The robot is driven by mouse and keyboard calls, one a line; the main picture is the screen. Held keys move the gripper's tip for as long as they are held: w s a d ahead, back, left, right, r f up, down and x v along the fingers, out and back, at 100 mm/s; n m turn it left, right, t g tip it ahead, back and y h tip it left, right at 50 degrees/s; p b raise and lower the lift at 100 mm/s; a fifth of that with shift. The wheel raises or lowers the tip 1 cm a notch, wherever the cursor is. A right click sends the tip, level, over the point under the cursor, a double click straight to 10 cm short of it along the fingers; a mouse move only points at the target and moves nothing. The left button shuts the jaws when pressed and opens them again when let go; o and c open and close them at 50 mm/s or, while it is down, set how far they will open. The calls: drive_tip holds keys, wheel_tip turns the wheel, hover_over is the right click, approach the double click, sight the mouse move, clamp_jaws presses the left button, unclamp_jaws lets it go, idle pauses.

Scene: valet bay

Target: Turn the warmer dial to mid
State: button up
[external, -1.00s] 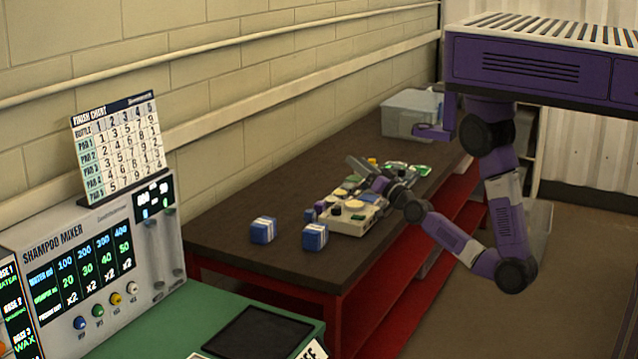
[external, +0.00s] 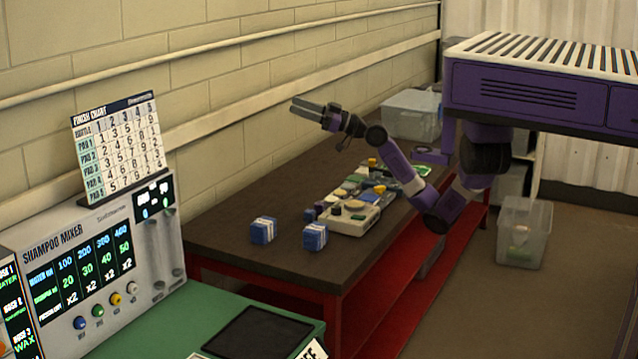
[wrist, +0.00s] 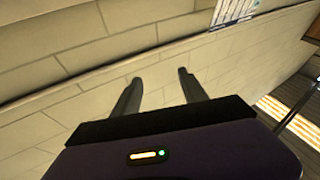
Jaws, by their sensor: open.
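I cannot make out a dial marked as the warmer's in either view. My gripper (external: 296,105) is raised above the dark bench, near the block wall, with its fingers pointing left. In the wrist view the two fingers (wrist: 159,77) stand apart with nothing between them, and the wall fills most of the picture behind them. The shampoo mixer (external: 50,243) at the left has several coloured knobs along its lower front. My gripper is well apart from it.
The dark bench (external: 222,227) holds two blue-and-white blocks (external: 263,230), a pale tray (external: 362,218) of small items and a clear bin (external: 405,117). A green table (external: 195,318) bears a black pad (external: 255,333). Another clear bin (external: 523,230) stands on the floor.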

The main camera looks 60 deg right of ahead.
wheel_tip(320, 180, down, 5)
drive_tip(key=w+n+g+b, duration=0.1)
drive_tip(key=w+n+g, duration=0.1)
drive_tip(key=n+g, duration=0.25)
drive_tip(key=n+g+h+b, duration=0.2)
drive_tip(key=g+h, duration=0.4)
drive_tip(key=g, duration=0.8)
approach(337, 206)
drive_tip(key=f, duration=0.2)
drive_tip(key=x, duration=0.3)
drive_tip(key=a+x, duration=0.1)
drive_tip(key=x, duration=0.3)
drive_tip(key=shift+r, duration=0.15)
drive_tip(key=shift+t+y, duration=0.25)
drive_tip(key=shift+y, duration=0.05)
clamp_jaws()
